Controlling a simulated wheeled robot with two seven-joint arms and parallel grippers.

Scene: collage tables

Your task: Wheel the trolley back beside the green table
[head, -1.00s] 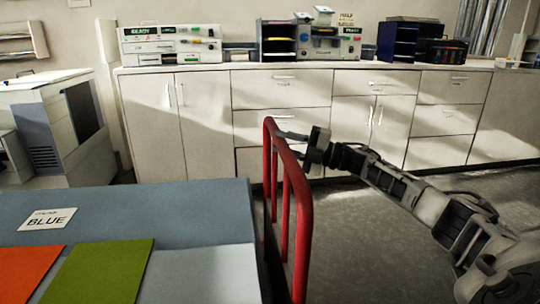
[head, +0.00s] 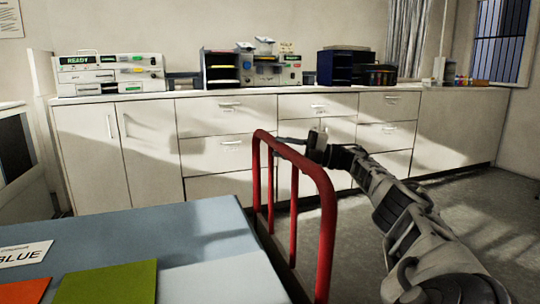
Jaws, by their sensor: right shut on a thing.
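The trolley's red tubular handle (head: 325,205) stands upright in the middle of the head view, along the right side of a blue-grey surface. The rest of the trolley is mostly hidden or out of frame. My right gripper (head: 298,143) is shut on the top bar of the red handle, with my arm reaching in from the lower right. The blue-grey table (head: 130,228) is at lower left, with a white card (head: 22,255) reading "BLUE". No green table can be made out. My left gripper is not in view.
An orange sheet (head: 38,291) and a green sheet (head: 118,283) lie on the blue-grey table. White cabinets (head: 150,150) line the back wall, with organisers and devices on top. Grey floor (head: 455,225) is open at right. A window (head: 500,40) is at upper right.

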